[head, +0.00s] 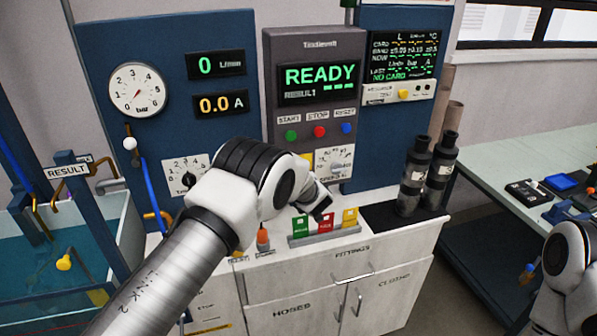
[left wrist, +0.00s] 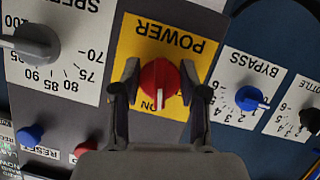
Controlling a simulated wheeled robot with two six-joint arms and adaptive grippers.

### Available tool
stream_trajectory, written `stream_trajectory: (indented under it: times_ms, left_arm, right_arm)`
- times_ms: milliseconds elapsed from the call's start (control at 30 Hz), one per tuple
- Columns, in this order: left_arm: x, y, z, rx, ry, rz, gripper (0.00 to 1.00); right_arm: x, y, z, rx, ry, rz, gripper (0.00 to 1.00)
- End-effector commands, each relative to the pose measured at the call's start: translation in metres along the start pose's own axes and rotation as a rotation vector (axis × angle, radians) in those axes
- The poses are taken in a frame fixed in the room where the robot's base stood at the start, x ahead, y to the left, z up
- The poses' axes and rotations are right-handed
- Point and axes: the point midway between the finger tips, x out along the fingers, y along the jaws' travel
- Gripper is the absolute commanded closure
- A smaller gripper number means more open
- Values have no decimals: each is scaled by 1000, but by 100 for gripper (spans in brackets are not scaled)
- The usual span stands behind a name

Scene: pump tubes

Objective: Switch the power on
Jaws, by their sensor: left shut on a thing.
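The red power knob (left wrist: 160,82) sits on a yellow plate (left wrist: 160,38) lettered POWER, which appears upside down in the left wrist view. My left gripper (left wrist: 159,90) is shut on the knob, one finger on each side. The knob's white mark points down in that picture, beside the ON lettering. In the head view my left arm (head: 250,190) covers the knob, and its fingers are hidden. My right arm (head: 570,262) shows at the lower right, its gripper out of view.
A speed knob (left wrist: 35,42) and a blue bypass knob (left wrist: 248,97) flank the power plate. The screen (head: 320,75) reads READY, with green, red and blue buttons below. A white cabinet (head: 300,285) stands underneath, a water tank (head: 65,255) at left, and two black cylinders (head: 438,175) at right.

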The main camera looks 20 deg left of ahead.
Motion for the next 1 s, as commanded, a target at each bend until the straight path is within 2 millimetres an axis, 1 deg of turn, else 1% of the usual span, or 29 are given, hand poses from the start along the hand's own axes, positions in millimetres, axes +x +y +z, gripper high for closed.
stream_trajectory:
  times_ms: [33, 100, 400, 633, 967, 1000]
  left_arm:
    - [-1, 2, -4, 29, 4, -12, 92]
    - [-1, 2, -4, 76, 5, -32, 92]
    - [0, 2, -3, 213, 6, -87, 92]
    - [0, 1, -2, 249, 6, -101, 92]
    - [0, 1, -2, 251, 6, -102, 92]
    - [0, 1, -2, 251, 6, -102, 54]
  right_arm:
    - [-6, 0, 0, 0, 0, 0, 60]
    - [-9, 0, 0, 0, 0, 0, 60]
    - [-16, 0, 0, 0, 0, 0, 60]
    - [-17, 0, 0, 0, 0, 0, 60]
    - [-17, 0, 0, 0, 0, 0, 60]
    - [-17, 0, 0, 0, 0, 0, 60]
